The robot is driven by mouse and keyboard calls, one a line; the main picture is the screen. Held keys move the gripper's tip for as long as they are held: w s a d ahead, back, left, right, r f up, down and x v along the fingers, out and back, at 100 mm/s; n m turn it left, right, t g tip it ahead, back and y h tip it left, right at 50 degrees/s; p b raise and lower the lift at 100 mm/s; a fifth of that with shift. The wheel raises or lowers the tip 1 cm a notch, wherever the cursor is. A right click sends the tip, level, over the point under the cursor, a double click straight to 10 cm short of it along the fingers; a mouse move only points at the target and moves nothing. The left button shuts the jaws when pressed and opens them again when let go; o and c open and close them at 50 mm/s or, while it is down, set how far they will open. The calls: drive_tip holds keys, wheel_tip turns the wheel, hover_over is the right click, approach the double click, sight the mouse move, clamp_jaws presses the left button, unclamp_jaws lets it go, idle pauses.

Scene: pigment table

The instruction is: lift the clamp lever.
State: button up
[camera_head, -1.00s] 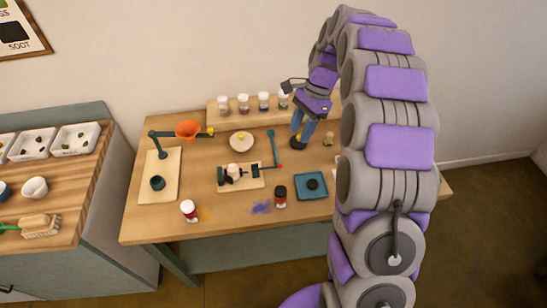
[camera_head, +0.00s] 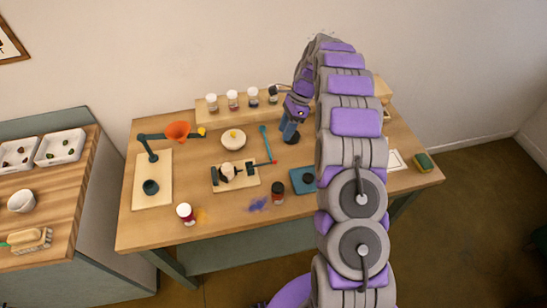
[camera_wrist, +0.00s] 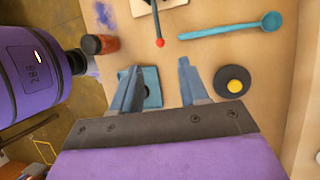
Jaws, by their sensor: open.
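The clamp (camera_head: 227,172) is a black device on a pale wooden board, left of my gripper in the head view. Its dark lever (camera_head: 261,164) sticks out to the right and ends in a red ball. In the wrist view the lever (camera_wrist: 157,22) comes down from the top edge, and its red ball lies just beyond my fingertips. My gripper (camera_head: 287,133) is open and empty, with blue fingers pointing down. In the wrist view my gripper (camera_wrist: 157,66) has its fingers apart, not touching the lever. The wrist view cuts off most of the clamp.
A teal spoon (camera_head: 264,140) lies behind the lever. A blue tray (camera_head: 298,185) and a dark-lidded jar (camera_head: 278,190) stand in front. A black disc with a yellow knob (camera_wrist: 235,86) sits beside my right finger. A sponge (camera_head: 424,163) lies at the table's right.

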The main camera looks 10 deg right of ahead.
sight(263, 164)
drive_tip(key=b+x, duration=0.1)
drive_tip(key=x, duration=1.1)
drive_tip(key=shift+f+b, duration=0.2)
drive_tip(key=shift+b, duration=0.2)
clamp_jaws()
